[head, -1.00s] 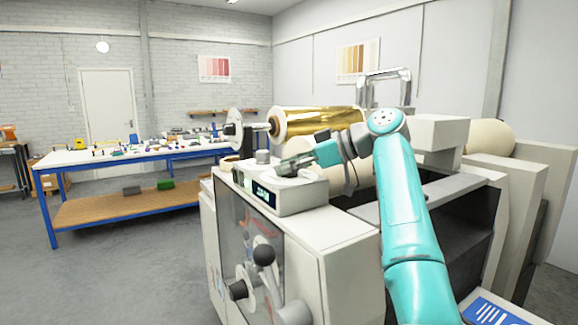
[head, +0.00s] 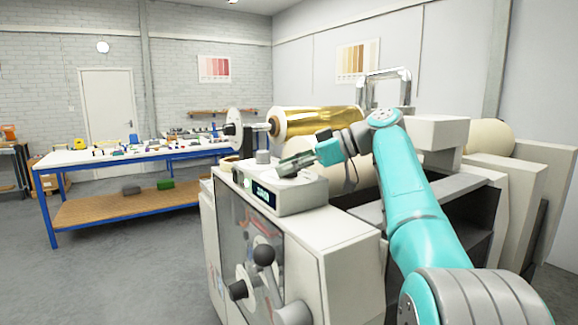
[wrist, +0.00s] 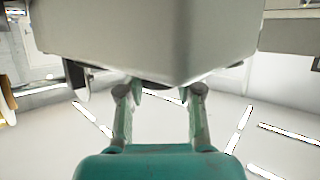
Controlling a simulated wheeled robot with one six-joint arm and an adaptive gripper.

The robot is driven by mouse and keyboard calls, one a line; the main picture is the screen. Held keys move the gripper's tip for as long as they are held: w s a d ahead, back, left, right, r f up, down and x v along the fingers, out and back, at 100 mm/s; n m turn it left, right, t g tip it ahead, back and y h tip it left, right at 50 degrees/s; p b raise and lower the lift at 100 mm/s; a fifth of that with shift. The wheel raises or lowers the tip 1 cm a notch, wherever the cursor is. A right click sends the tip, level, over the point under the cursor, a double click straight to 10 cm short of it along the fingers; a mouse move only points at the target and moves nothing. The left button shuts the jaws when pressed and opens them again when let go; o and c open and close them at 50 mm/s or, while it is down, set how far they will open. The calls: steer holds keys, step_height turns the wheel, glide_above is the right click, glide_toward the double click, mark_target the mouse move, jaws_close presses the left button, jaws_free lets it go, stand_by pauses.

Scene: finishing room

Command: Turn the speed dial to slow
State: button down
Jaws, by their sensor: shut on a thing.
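The pale control box (head: 300,199) with a small lit display (head: 264,194) sits on top of the machine's near end. My gripper (head: 284,168) reaches in from the right, its fingertips at the top of this box. In the wrist view my gripper (wrist: 160,93) has its two fingers apart, with the tips against the edge of a large pale body. A dark part (wrist: 152,84) shows between the tips. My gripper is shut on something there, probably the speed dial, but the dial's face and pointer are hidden. A short grey cylinder (head: 262,156) stands just left of the fingertips.
A gold foil roll (head: 315,122) lies behind my gripper. A black-knobbed lever (head: 264,256) is on the machine's front. A metal hoop handle (head: 385,76) rises behind my arm. A blue-framed workbench (head: 120,158) stands at the left, with open floor before it.

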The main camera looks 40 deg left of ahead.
steer(key=shift+f, duration=0.1)
steer(key=c, duration=0.7)
jaws_free()
steer(key=shift+c, duration=0.2)
steer(key=shift+m+t+y, duration=0.5)
steer(key=shift+m+t, duration=0.5)
